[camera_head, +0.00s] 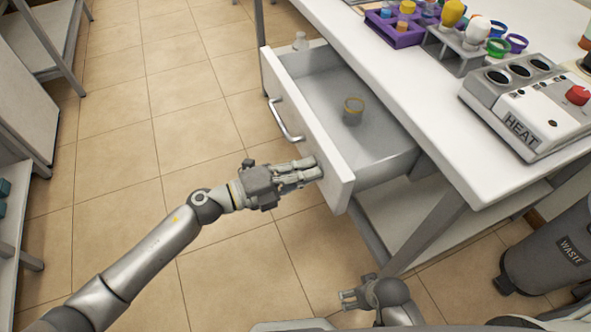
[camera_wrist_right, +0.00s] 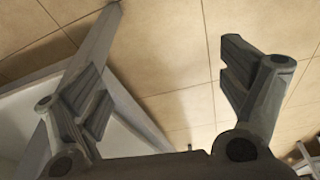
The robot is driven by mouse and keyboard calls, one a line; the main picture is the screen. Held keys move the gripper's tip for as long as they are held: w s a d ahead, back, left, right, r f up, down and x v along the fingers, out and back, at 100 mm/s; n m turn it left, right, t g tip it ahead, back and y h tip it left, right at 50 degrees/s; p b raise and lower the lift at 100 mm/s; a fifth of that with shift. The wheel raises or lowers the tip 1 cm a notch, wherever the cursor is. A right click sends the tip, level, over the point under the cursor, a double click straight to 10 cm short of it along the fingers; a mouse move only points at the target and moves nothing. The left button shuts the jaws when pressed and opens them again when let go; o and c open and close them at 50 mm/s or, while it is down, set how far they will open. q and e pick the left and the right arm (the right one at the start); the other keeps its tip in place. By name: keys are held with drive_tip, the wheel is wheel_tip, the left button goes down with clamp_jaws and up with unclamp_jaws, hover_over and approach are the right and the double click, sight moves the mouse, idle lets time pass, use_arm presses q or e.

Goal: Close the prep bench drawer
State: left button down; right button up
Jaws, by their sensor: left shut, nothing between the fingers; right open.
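The prep bench drawer (camera_head: 338,168) is pulled out from the bench (camera_head: 448,160) in the head view. Its white front carries a curved metal handle (camera_head: 284,121). My right gripper (camera_head: 345,298) is low, below and in front of the drawer. It is open and empty in the right wrist view (camera_wrist_right: 165,85).
The bench top holds a heater box (camera_head: 530,100) marked HEAT, a grey rack (camera_head: 455,52) and a purple tray (camera_head: 400,32). A bench leg (camera_head: 425,235) and a grey WASTE bin (camera_head: 550,250) stand at the right. Tiled floor at the left is clear.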

use_arm(q)
approach(377, 158)
drive_tip(key=r, duration=0.2)
drive_tip(key=d+r, duration=0.1)
drive_tip(key=r, duration=0.2)
drive_tip(key=shift+w, duration=0.2)
drive_tip(key=x, duration=0.7)
drive_tip(key=shift+w+d+f+b, duration=0.1)
drive_tip(key=shift+d+f+b, duration=0.1)
drive_tip(key=shift+d+b, duration=0.2)
drive_tip(key=shift+w+d, duration=0.2)
drive_tip(key=shift+d, duration=0.3)
drive_tip(key=shift+r, duration=0.2)
use_arm(e)
drive_tip(key=shift+w+r, duration=0.25)
drive_tip(key=shift+r, duration=0.7)
use_arm(q)
drive_tip(key=shift+r, duration=0.1)
